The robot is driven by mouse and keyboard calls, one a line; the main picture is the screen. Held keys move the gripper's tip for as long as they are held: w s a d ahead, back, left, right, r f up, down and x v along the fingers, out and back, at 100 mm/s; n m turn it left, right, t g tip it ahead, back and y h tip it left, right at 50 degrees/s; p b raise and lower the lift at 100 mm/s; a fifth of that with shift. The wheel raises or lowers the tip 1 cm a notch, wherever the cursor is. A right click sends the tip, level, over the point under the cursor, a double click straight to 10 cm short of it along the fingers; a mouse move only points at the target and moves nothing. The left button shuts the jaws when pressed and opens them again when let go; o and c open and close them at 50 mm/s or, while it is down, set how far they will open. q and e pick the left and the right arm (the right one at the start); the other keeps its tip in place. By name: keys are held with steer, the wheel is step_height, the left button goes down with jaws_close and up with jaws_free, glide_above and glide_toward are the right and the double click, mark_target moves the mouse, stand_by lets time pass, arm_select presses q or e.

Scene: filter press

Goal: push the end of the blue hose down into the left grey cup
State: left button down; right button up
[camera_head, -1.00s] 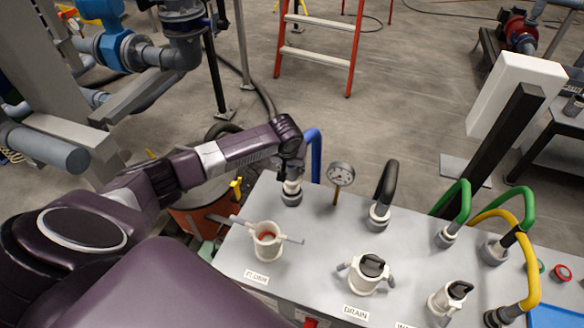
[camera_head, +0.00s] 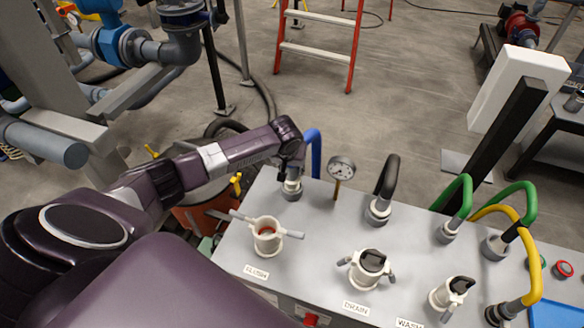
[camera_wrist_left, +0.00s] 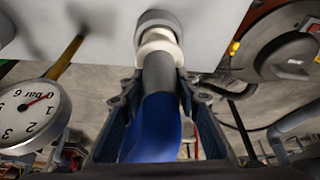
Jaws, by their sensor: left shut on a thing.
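The blue hose (camera_head: 314,152) bends behind my left gripper (camera_head: 291,170) at the back left of the grey panel. My left gripper is shut around the hose end, pointing down at the left grey cup (camera_head: 291,193). In the left wrist view the blue hose (camera_wrist_left: 153,130) runs between the fingers into a grey sleeve (camera_wrist_left: 158,73) and a white fitting (camera_wrist_left: 158,42). The white fitting meets the grey cup (camera_wrist_left: 156,18) in line with it, its tip hidden by the rim. I cannot tell how deep it sits. My right gripper is out of view.
A pressure gauge (camera_head: 341,168) stands close right of the cup. A black hose (camera_head: 388,178) and green hoses (camera_head: 457,198) stand farther right. The white flush port (camera_head: 267,236) with side levers is in front. An orange bucket (camera_head: 194,216) is below left.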

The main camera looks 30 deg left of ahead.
arm_select(q)
steer(key=shift+f+b, duration=0.5)
steer(key=shift+f, duration=0.65)
steer(key=c, duration=1.4)
jaws_free()
steer(key=shift+s, duration=0.1)
steer(key=v, duration=1.2)
steer(key=shift+f, duration=0.1)
